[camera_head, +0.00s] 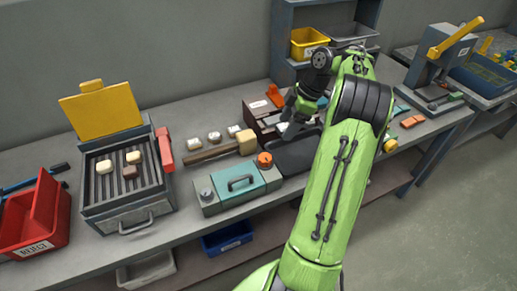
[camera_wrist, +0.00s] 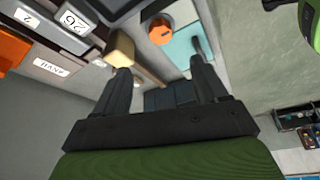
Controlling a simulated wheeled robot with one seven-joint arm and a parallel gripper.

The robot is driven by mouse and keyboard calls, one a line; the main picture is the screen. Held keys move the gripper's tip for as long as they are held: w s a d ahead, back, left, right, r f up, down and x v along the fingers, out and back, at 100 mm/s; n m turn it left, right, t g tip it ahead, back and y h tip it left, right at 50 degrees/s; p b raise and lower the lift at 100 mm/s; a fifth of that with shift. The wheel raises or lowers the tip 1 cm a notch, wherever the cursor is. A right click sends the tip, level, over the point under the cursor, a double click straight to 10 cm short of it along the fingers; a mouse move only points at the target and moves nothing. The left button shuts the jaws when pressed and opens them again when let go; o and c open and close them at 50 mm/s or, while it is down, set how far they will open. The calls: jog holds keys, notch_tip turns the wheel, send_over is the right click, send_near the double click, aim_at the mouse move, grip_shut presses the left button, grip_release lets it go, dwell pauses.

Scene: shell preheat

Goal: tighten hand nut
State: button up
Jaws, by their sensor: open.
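An orange round knob with a dark slot, which looks like the hand nut (camera_head: 264,160), sits at the back right of a grey-and-teal box (camera_head: 245,187) with a dark handle. The knob also shows beyond my fingertips in the wrist view (camera_wrist: 162,33). My gripper (camera_wrist: 160,72) is open, with nothing between its two dark fingers. In the head view my gripper (camera_head: 294,108) is above the bench, behind and right of the knob, apart from it and partly hidden by my arm. How tight the knob is cannot be told.
A mallet with a tan head (camera_head: 246,142) lies behind the box; its head appears near my left finger in the wrist view (camera_wrist: 121,48). A grill (camera_head: 125,180) with an open yellow lid stands left. A red bin (camera_head: 35,220) is far left, a lever press (camera_head: 440,65) right.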

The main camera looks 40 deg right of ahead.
aim_at(266, 157)
jog(key=b+x, duration=0.6)
jog(key=x, duration=0.9)
jog(key=c, duration=1.1)
